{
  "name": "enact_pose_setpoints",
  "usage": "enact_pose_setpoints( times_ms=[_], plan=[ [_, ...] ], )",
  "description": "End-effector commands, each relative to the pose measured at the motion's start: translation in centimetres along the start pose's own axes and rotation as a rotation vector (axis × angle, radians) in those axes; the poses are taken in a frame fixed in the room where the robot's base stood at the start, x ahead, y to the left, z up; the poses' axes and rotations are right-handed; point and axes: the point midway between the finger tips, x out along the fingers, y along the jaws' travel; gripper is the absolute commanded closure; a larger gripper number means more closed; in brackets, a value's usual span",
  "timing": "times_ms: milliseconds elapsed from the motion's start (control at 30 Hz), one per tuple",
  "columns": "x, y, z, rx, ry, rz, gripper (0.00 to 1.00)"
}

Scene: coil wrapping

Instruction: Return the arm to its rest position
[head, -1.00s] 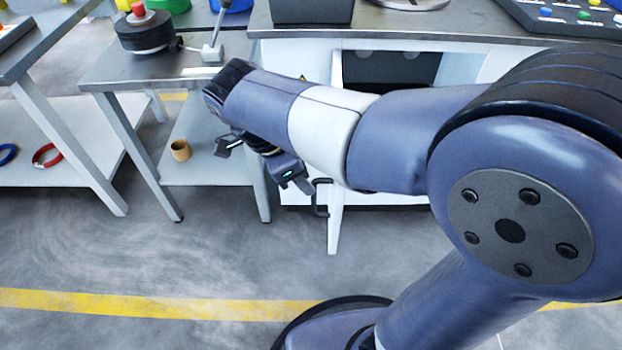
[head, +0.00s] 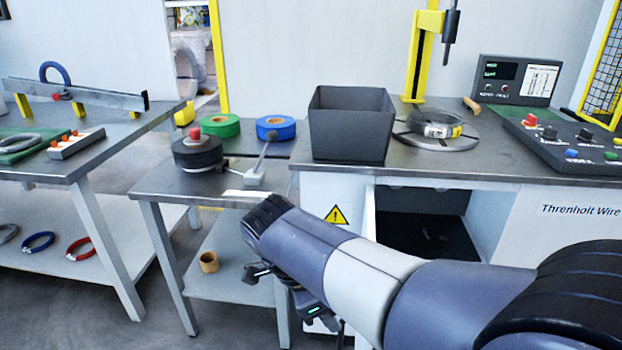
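My arm reaches in from the lower right of the head view, its blue and white links stretching left in front of the benches. My gripper (head: 287,289) hangs under the wrist, below the middle table's top and in front of its right leg. Parts of the two fingers show apart from each other, but the wrist hides much of them. I see nothing held, though the space between the fingertips is not clear.
The middle table (head: 190,187) bears a black roll, a green tape roll (head: 219,125) and a blue tape roll (head: 276,128). A dark bin (head: 350,125) and a wire coil (head: 437,125) stand on the right bench. A tan ring (head: 209,262) sits on the lower shelf.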

Motion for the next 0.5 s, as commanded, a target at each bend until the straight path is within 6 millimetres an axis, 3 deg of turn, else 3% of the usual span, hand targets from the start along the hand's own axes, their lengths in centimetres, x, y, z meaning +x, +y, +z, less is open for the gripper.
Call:
enact_pose_setpoints(
  times_ms=[33, 200, 400, 500],
  plan=[
    [1.5, 0.1, 0.1, 0.001, 0.002, 0.005, 0.67],
    [4.8, 0.1, 0.1, 0.001, 0.002, 0.004, 0.67],
    [7.5, 0.0, 0.0, 0.0, 0.002, 0.003, 0.67],
    [7.8, 0.2, -0.4, 0.002, 0.001, -0.001, 0.67]
  ],
)
